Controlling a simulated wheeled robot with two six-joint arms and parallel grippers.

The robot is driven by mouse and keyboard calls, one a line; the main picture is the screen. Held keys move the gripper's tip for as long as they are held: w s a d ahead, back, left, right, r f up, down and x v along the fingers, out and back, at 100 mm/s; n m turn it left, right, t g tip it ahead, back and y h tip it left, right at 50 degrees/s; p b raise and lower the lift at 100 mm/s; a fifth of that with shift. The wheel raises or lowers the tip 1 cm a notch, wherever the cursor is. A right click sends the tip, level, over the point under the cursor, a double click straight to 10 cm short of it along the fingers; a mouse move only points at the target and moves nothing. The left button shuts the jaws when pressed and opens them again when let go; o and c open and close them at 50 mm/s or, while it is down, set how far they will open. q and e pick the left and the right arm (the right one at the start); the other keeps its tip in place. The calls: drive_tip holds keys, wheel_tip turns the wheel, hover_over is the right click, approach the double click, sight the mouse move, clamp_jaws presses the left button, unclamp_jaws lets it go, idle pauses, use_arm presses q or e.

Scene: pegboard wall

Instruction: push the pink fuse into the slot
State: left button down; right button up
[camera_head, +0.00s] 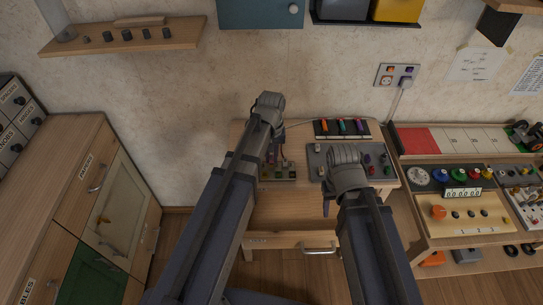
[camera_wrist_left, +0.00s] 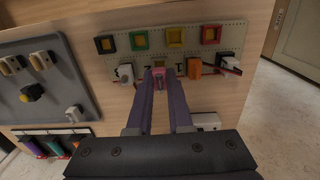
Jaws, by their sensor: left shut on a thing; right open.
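The pink fuse (camera_wrist_left: 159,74) is between the fingertips of my left gripper (camera_wrist_left: 159,82), which is shut on it. Its far end is at the front row of the beige panel (camera_wrist_left: 192,62), near a small brown opening; I cannot tell whether it is inside the slot. In the head view my left gripper (camera_head: 272,158) reaches down over the panel (camera_head: 290,179), and the fuse is too small to make out. My right gripper (camera_head: 328,204) is open and empty at the front of the grey board, mostly hidden by its wrist.
The panel bears black, green, yellow and red squares (camera_wrist_left: 139,40), with an orange block (camera_wrist_left: 194,68) and a white plug (camera_wrist_left: 125,73) on either side of the fuse. A grey board (camera_head: 378,158) and a rack of coloured pieces (camera_head: 341,128) stand close by. The front tabletop (camera_head: 280,215) is clear.

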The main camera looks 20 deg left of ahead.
sight(272, 157)
use_arm(q)
drive_tip(key=shift+f+b, duration=0.75)
drive_tip(key=c, duration=0.8)
unclamp_jaws()
drive_tip(key=shift+o, duration=0.2)
drive_tip(key=shift+r, duration=0.1)
drive_tip(key=shift+r, duration=0.1)
drive_tip(key=shift+r+p, duration=2.45)
drive_tip(key=shift+p, duration=0.2)
drive_tip(key=shift+d, duration=0.1)
drive_tip(key=s+d+m+y, duration=0.1)
drive_tip(key=s+d+m, duration=0.6)
drive_tip(key=s+d, duration=0.3)
drive_tip(key=s, duration=0.4)
drive_tip(key=shift+s+d, duration=0.15)
